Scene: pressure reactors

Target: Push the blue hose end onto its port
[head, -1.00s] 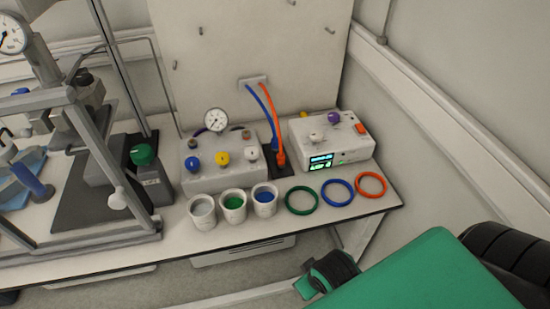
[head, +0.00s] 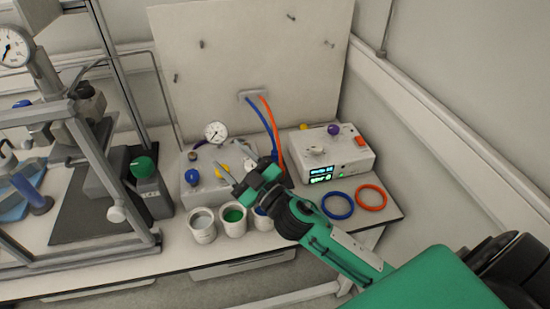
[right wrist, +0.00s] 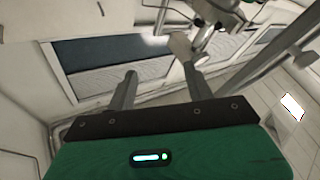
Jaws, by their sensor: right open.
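The blue hose (head: 261,118) hangs from a wall plate beside an orange hose (head: 270,120). Its lower end is partly hidden near my right gripper. A white box (head: 202,165) with a dial gauge carries blue and yellow knobs on its front; my gripper covers its right part. I cannot tell which opening is the blue hose's port. My right gripper (head: 231,168) is open above the front of this box, its fingers pointing up-left. In the right wrist view, the fingers (right wrist: 157,78) stand apart with nothing between them. My left gripper is not in view.
White cups (head: 202,226) stand in front of the box, the blue one partly behind my arm. A blue ring (head: 337,206) and an orange ring (head: 371,198) lie at right, before a white instrument (head: 335,158). A metal frame (head: 100,170) stands left.

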